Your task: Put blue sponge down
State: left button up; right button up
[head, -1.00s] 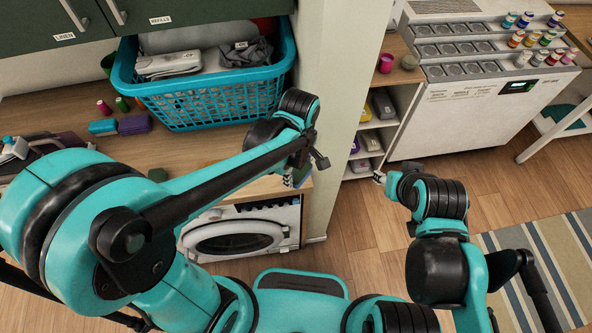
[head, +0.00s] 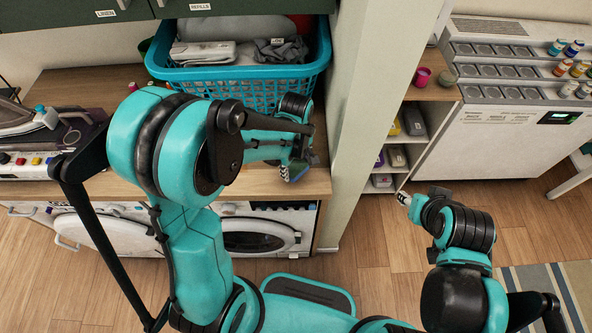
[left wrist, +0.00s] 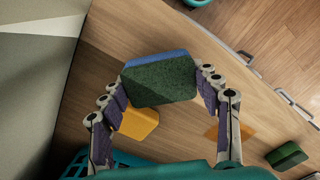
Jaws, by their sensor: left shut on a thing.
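The blue sponge (left wrist: 160,80) has a dark green scouring face and a blue edge. It sits between the two fingers of my left gripper (head: 297,170), which is shut on it. In the left wrist view the sponge is over the wooden counter (left wrist: 190,135); I cannot tell whether it touches the wood. In the head view the gripper is near the counter's front edge, and the sponge is mostly hidden. My right gripper (head: 404,198) is small, in front of the low shelves, and its fingers are unclear.
A yellow sponge (left wrist: 139,123), an orange piece (left wrist: 213,132) and a green sponge (left wrist: 288,156) lie on the counter. A teal laundry basket (head: 240,75) stands behind. A pale wall post (head: 365,120) is right of the counter. An iron (head: 30,118) is at left.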

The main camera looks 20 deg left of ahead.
pick_arm(q)
notch_tip(320, 180, down, 2)
jog(key=shift+f, duration=0.15)
jog(key=shift+f+b, duration=0.2)
jog(key=shift+b, duration=0.25)
jog(key=o, duration=1.3)
jog(key=shift+r, duration=0.1)
